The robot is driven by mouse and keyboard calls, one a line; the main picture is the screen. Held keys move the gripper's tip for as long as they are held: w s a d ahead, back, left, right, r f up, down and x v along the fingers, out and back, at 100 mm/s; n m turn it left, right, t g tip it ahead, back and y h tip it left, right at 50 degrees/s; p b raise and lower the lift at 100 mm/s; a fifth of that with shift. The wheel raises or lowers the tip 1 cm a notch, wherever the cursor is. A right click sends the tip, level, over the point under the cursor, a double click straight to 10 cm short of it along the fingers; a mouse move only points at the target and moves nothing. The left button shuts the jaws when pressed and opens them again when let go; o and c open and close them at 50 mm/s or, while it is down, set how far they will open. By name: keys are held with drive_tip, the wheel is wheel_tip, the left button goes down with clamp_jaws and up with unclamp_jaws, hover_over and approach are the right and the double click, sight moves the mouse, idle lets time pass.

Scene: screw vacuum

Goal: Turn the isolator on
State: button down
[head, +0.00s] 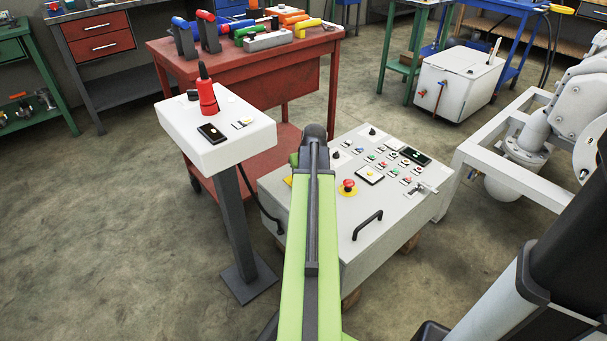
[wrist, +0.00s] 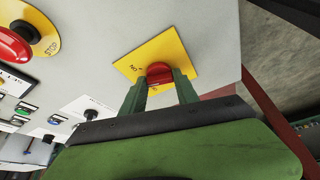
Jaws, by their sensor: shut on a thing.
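The isolator is a red rotary knob (wrist: 159,72) on a yellow square plate (wrist: 178,48) with an "ON" mark beside the knob. It sits near the edge of the light grey control panel (wrist: 205,25). In the wrist view my gripper (wrist: 160,84) has its two green fingers on either side of the knob, shut on it. The fingers hide part of the knob, and I cannot tell its exact turn position. In the head view the arm hides most of the isolator; only a sliver of the yellow plate (head: 288,180) shows.
A red emergency stop (head: 348,186) on a yellow disc sits nearby on the panel, among several buttons and switches. A black handle (head: 367,224) is on the front. A white pedestal (head: 215,150) stands left, a red workbench (head: 255,66) behind. The floor at left is clear.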

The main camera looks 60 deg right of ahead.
drive_tip(key=m, duration=0.2)
drive_tip(key=m+g+h, duration=0.1)
drive_tip(key=m, duration=0.2)
drive_tip(key=shift+g, duration=0.3)
drive_tip(key=shift+m, duration=0.3)
drive_tip(key=c, duration=0.9)
unclamp_jaws()
drive_tip(key=p+v, duration=1.6)
drive_tip(key=v, duration=0.1)
drive_tip(key=shift+w+a+r, duration=0.15)
drive_tip(key=shift+w+a, duration=0.05)
drive_tip(key=shift+a, duration=0.1)
